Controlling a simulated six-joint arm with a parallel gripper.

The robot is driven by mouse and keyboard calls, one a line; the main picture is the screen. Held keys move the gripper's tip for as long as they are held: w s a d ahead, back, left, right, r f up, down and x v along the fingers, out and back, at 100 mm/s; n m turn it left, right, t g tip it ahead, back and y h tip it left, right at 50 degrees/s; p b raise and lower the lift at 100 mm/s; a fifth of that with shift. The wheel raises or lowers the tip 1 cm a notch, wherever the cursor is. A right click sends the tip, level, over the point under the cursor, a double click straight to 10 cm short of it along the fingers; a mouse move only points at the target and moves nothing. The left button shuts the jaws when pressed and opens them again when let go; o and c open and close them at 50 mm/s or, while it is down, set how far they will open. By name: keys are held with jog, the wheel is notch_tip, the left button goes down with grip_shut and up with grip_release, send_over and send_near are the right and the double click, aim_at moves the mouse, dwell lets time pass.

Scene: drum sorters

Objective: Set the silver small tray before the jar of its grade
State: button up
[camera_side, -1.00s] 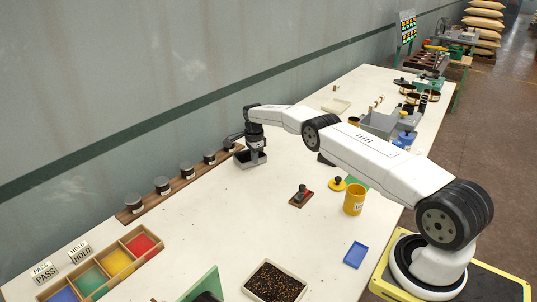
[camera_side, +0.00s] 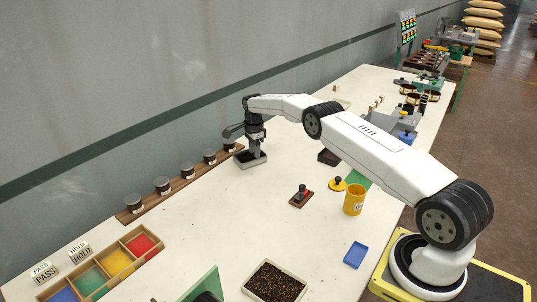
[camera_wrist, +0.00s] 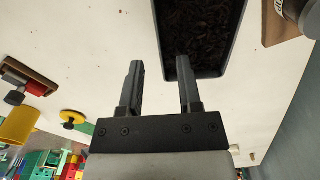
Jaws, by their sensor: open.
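The silver small tray (camera_side: 246,165) is a grey, shallow rectangular tray on the white table, in front of the far end of the jar row. In the wrist view the tray (camera_wrist: 162,42) holds dark beans. My gripper (camera_side: 255,155) is just above the tray. In the wrist view my gripper (camera_wrist: 160,62) is open: one finger is outside the tray's side wall, the other overlaps its inside. I cannot tell whether they touch it. The far jar (camera_side: 229,144) is partly hidden by my wrist; a jar (camera_wrist: 302,14) shows at upper right in the wrist view.
Other dark-lidded jars (camera_side: 162,186) stand on a wooden strip (camera_side: 147,204) along the wall. The middle of the table is clear.

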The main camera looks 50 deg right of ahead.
jog(key=shift+r, duration=2.2)
jog(key=s+a+r+n+t, duration=0.1)
jog(key=s+a+r+n, duration=0.4)
jog(key=a, duration=0.3)
jog(key=s+a+r+n, duration=0.2)
jog(key=s+a+n, duration=0.2)
jog(key=a+n, duration=0.3)
jog(key=s+a+n, duration=0.4)
jog(key=s+n, duration=0.1)
jog(key=s, duration=0.6)
jog(key=s+a+n+t, duration=0.1)
jog(key=s+a+n, duration=0.4)
jog(key=s, duration=0.7)
jog(key=shift+s+a+f+t, duration=0.15)
jog(key=shift+a+f+t, duration=0.1)
jog(key=shift+t, duration=0.05)
